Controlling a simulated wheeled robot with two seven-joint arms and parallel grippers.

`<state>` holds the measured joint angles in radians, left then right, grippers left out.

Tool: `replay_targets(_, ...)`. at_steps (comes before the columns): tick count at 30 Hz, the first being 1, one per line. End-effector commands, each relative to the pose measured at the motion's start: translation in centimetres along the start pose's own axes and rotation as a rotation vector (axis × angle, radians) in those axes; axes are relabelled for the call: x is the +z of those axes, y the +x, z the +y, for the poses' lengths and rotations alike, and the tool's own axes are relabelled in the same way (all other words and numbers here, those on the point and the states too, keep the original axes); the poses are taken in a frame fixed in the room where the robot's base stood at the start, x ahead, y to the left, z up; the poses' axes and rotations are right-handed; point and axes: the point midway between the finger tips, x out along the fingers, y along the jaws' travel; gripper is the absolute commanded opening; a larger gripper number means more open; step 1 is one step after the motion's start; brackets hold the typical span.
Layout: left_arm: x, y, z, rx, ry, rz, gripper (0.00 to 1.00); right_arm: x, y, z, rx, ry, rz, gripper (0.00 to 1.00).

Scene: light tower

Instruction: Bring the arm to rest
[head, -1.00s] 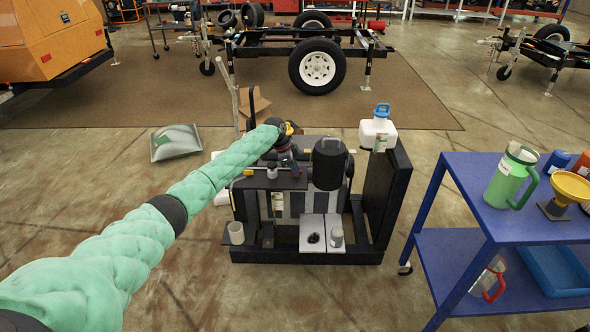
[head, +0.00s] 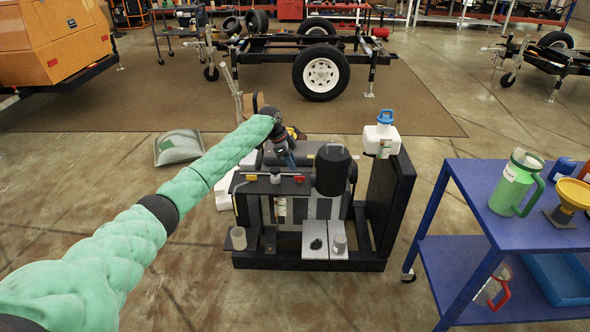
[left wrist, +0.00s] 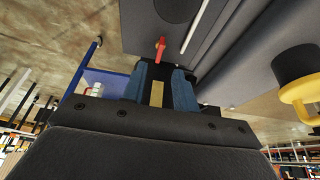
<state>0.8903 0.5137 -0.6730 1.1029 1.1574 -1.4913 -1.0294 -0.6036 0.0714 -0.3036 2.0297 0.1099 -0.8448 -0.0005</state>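My left arm, in a green cover, reaches across the head view from the lower left. My left gripper (head: 286,158) is above the back left part of the black-framed machine (head: 310,264), partly hidden by my wrist. In the left wrist view its two blue fingers (left wrist: 161,72) stand apart with nothing held between them. A dark grey panel with a red lever (left wrist: 160,48) lies beyond the fingertips. A yellow fitting (left wrist: 296,66) shows at the right of that view. My right gripper is in neither view.
A white jug with a blue cap (head: 380,138) stands on the machine's right post. A blue cart (head: 470,183) at the right carries a green pitcher (head: 510,185) and a yellow funnel (head: 572,194). A grey dustpan-like tray (head: 180,148) lies on open floor at the left.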

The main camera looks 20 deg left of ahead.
Motion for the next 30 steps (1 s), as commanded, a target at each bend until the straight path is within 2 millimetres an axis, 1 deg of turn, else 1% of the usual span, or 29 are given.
replay_targets(3, 0.0, -0.8, 0.0, 0.000, 0.000, 0.000, 0.29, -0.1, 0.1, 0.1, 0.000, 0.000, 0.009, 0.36)
replay_targets(6, 0.0, -1.1, 0.0, 0.001, 0.000, 0.000, 0.29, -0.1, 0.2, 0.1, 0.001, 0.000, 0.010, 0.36)
replay_targets(20, 0.0, -1.1, 0.0, 0.001, -0.013, 0.000, 0.29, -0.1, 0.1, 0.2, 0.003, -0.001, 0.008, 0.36)
replay_targets(25, 0.0, -1.1, 0.1, 0.003, -0.103, -0.001, 0.29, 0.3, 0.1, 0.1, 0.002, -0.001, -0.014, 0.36)
replay_targets(30, 0.7, -1.1, -0.1, -0.012, -0.227, -0.034, 0.29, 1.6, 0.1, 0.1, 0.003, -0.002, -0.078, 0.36)
